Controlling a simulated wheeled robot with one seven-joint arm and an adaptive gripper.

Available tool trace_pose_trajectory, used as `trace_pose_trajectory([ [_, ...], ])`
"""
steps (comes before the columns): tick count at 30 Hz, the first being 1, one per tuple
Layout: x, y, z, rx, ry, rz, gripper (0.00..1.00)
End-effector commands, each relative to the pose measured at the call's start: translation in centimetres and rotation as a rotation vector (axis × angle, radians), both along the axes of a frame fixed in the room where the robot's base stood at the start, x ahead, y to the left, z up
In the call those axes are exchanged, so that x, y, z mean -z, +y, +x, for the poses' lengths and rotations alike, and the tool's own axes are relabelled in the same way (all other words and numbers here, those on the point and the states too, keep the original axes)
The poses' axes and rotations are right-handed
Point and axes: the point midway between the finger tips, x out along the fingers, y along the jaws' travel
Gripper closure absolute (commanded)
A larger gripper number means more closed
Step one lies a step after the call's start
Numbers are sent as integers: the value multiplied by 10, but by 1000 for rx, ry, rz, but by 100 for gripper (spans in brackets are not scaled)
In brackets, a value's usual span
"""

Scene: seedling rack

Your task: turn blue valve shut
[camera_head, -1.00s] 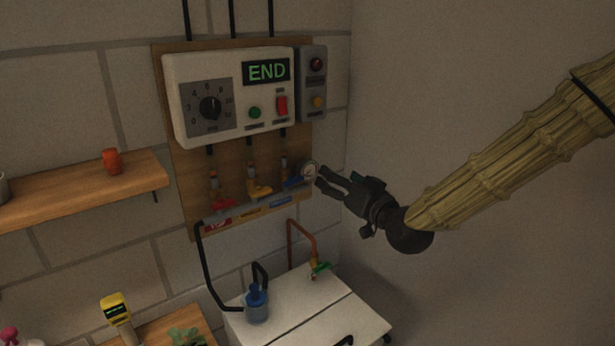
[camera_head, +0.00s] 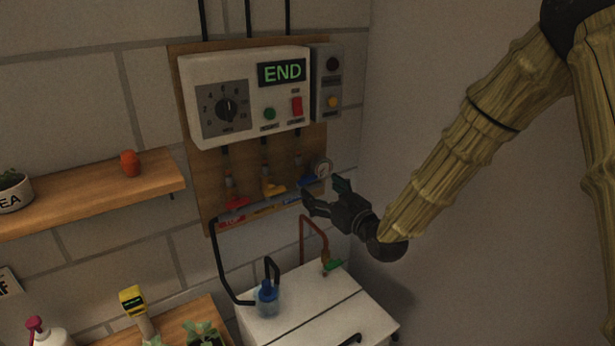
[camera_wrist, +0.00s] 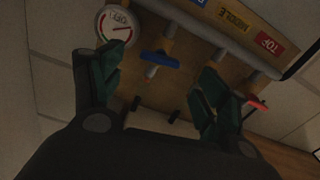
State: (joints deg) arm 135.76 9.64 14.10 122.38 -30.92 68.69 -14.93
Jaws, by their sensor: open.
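The blue valve (camera_head: 311,183) is the right one of three lever valves under the control box, partly hidden by my gripper in the head view. In the wrist view its blue handle (camera_wrist: 160,60) lies between my two fingers, apart from both, and looks roughly crosswise to its pipe. My gripper (camera_head: 320,190) is open and empty, in front of the valve. The yellow valve (camera_head: 273,190) and red valve (camera_head: 236,204) stand to the left. The red handle also shows in the wrist view (camera_wrist: 258,103).
A round gauge (camera_head: 323,168) sits close beside the blue valve. The control box (camera_head: 240,100) above reads END. A label strip (camera_head: 235,217) runs below the valves. A white cabinet (camera_head: 300,310) with a blue pump (camera_head: 267,296) stands lower down. The right wall is bare.

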Motion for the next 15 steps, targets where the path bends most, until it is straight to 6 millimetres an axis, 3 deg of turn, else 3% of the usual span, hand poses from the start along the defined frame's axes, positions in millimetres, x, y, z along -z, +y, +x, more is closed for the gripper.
trace_pose_trajectory([
  [9, -3, 29, 41, -1, 1, 2, 25],
  [15, -2, 39, 55, -3, 1, 1, 25],
])
